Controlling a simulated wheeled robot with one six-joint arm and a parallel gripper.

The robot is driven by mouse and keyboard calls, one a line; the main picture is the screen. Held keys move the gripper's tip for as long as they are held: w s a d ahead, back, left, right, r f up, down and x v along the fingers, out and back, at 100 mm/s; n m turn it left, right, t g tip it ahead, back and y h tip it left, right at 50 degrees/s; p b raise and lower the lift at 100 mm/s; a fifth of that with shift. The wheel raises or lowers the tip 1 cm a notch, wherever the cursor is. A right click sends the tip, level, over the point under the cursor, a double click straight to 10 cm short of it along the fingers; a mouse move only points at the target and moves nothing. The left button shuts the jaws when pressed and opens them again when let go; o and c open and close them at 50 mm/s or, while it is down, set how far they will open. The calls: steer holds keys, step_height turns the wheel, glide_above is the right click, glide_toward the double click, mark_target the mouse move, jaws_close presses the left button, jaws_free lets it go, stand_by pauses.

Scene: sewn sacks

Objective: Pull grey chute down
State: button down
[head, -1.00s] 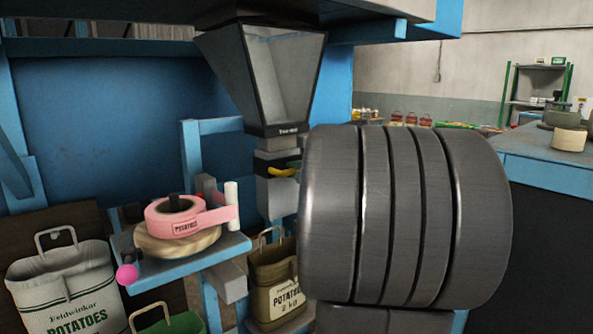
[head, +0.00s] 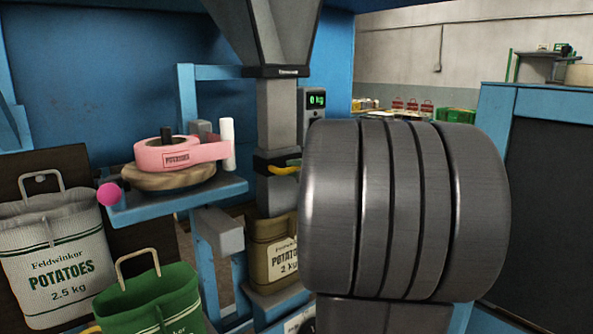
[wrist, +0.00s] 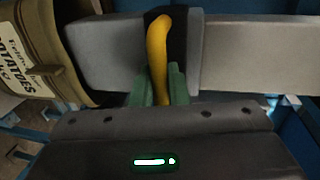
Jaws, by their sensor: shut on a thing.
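The grey chute (head: 277,195) hangs upright under the grey hopper (head: 270,30), with a long length of grey tube (head: 277,115) showing above its dark band. A yellow handle (head: 286,170) sticks out from that band. In the wrist view, my gripper (wrist: 158,85) has its green fingers closed around the yellow handle (wrist: 158,50). In the head view my arm hides the gripper. The chute's lower end is at the mouth of a brown potato sack (head: 270,250), and in the wrist view it seems to enter the sack (wrist: 45,50). How deep is hidden.
White (head: 55,255) and green (head: 150,300) potato sacks stand at lower left. A display (head: 316,101) reads 0 kg. A blue-topped counter (head: 535,105) stands at right.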

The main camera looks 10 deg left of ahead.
steer(key=shift+f, duration=0.4)
steer(key=c, duration=1.5)
jaws_free()
steer(key=shift+r, duration=0.1)
steer(key=shift+s+d, duration=0.1)
steer(key=shift+d, duration=0.05)
steer(key=b+v, duration=0.1)
steer(key=v, duration=1.2)
steer(key=shift+s+d, duration=0.15)
steer(key=shift+d, duration=0.05)
steer(key=x, duration=0.4)
steer(key=p+x, duration=0.1)
steer(key=x, duration=0.8)
steer(key=shift+w+a+r, duration=0.2)
steer(key=shift+a, duration=0.15)
